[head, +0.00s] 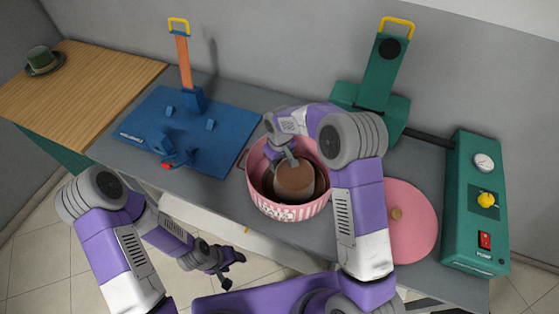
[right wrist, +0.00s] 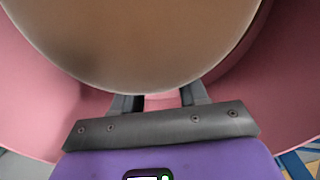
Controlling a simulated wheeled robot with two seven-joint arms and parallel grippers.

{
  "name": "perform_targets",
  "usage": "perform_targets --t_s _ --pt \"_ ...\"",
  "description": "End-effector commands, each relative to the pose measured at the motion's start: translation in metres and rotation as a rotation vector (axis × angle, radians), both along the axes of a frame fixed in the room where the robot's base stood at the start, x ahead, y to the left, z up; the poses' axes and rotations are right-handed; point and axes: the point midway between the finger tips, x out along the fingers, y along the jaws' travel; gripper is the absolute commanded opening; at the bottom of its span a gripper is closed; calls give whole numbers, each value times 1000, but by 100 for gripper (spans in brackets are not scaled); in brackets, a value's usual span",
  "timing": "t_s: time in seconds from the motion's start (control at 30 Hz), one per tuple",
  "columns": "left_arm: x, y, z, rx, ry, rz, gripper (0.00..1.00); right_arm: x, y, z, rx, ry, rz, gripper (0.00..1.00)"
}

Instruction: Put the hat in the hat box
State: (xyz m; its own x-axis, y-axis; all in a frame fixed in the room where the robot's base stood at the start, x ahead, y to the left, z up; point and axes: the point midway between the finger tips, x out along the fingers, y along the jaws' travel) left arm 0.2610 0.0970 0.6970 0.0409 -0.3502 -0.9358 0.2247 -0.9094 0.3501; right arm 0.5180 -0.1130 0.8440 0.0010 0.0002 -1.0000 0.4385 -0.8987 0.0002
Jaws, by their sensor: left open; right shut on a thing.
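A brown hat (head: 293,180) sits down inside the round pink hat box (head: 262,202), with the box's wall around it. The hat also fills the upper part of the right wrist view (right wrist: 150,45), with the pink wall of the box (right wrist: 285,75) around it. My right gripper (head: 291,160) reaches in from above and is shut on the hat; its fingertips are partly hidden by the hat in the wrist view. My left gripper (head: 233,271) is open and empty, low in front of the counter. The pink round lid (head: 412,228) lies to the right of the box.
A green hat (head: 40,59) lies on the wooden top (head: 85,80) at the far left. A blue board with a lever press (head: 225,130) is left of the box. A green press (head: 380,85) stands behind, and a green control unit (head: 475,200) stands at the right.

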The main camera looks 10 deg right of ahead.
Motion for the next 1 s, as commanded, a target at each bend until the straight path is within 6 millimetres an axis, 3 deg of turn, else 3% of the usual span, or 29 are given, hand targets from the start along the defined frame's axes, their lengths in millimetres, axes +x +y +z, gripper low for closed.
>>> perform_targets --t_s 0.37,0.4,0.6,0.87,1.0 --pt "0 0 -2 0 0 0 60 0 0 -3 0 0 0 9" --pt "0 0 -2 0 0 0 60 0 0 -3 0 0 0 46" --pt "0 0 -2 0 0 0 60 0 0 -3 0 0 0 72" --pt "0 0 -2 0 0 0 60 0 0 -2 0 0 0 72" --pt "0 0 1 0 0 0 60 1 0 12 0 -3 0 72"
